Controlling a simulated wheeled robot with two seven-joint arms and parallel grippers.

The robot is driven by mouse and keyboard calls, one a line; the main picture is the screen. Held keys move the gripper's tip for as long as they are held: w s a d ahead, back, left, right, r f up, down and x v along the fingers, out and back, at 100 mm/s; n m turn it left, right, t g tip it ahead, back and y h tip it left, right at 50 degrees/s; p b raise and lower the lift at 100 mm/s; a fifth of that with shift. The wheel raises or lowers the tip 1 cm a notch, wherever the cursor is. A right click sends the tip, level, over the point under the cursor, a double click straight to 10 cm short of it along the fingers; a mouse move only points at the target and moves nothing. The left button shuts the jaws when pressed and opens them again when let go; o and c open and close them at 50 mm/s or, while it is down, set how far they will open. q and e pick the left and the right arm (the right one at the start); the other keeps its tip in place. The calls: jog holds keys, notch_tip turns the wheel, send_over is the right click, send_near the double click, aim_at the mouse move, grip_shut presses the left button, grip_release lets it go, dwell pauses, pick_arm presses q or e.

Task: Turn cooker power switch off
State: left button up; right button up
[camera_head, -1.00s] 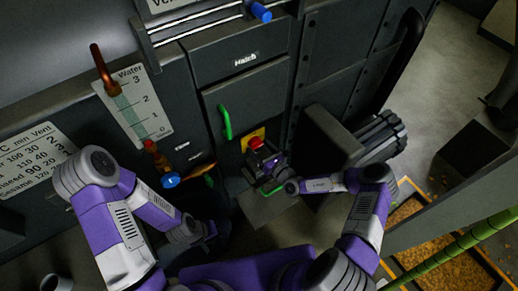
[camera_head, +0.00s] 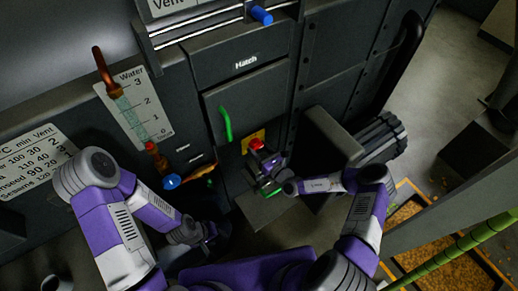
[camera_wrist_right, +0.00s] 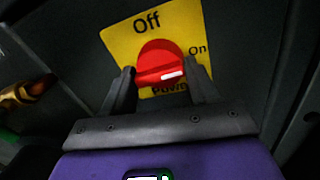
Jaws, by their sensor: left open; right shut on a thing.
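The power switch is a red rotary knob (camera_wrist_right: 160,66) on a yellow plate (camera_wrist_right: 122,42) lettered Off at the top, On at the right and Power below. A white mark on the knob sits on its right side, on the side of On. The knob (camera_head: 256,144) also shows in the head view, low on the dark machine front. My right gripper (camera_wrist_right: 163,75) is shut on the knob, one finger on each side, and partly covers the word Power. My left gripper (camera_head: 208,232) is open and low at the left, away from the switch; its fingers are hard to make out.
A hatch with a green handle (camera_head: 226,124) is just left of and above the switch. A copper pipe with a blue knob (camera_head: 172,181) is further left. A dark motor-like block (camera_head: 335,135) stands close on the right. A tray of brown grain (camera_head: 430,245) is at lower right.

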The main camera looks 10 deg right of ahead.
jog(key=n+p, duration=0.8)
jog(key=p, duration=0.1)
jog(key=r+n+h+p, duration=0.1)
jog(key=n+p, duration=0.3)
jog(key=p, duration=0.1)
jog(key=shift+w+d+n, duration=0.2)
jog(key=shift+d+n, duration=0.1)
jog(key=shift+d, duration=0.05)
jog(key=n+p, duration=0.3)
jog(key=shift+n+h, duration=0.4)
jog(key=shift+w, duration=0.1)
jog(key=o, duration=0.9)
jog(key=shift+o, duration=0.4)
jog(key=shift+f, duration=0.1)
jog(key=shift+s, duration=0.2)
